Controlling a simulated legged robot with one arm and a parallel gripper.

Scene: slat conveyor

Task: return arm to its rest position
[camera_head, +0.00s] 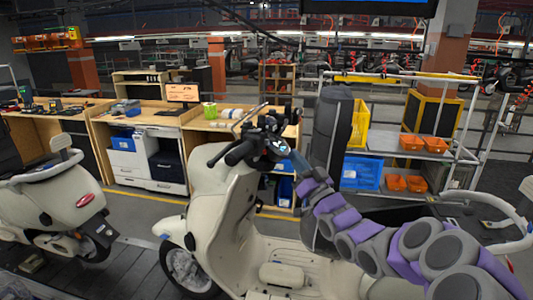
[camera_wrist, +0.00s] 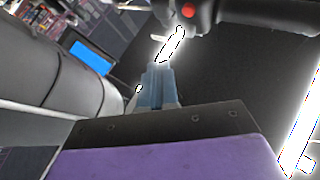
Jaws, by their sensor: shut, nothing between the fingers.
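My arm, grey and purple, reaches in from the lower right of the head view toward the scooter's handlebar. My gripper (camera_head: 290,158) is at its far end, close to the handlebar and dash of the cream scooter (camera_head: 222,215). In the wrist view my gripper (camera_wrist: 158,85) shows as pale blue fingers, shut with nothing between them. A black handlebar part with a red button (camera_wrist: 188,10) lies just beyond the fingertips there. Whether the fingers touch it, I cannot tell.
Another cream scooter (camera_head: 60,200) stands at the left. Workbenches (camera_head: 130,120) line the back. A rack (camera_head: 455,155) with orange bins (camera_head: 412,143) and a blue crate (camera_head: 362,172) stands at the right. Grey floor shows between the scooters and the benches.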

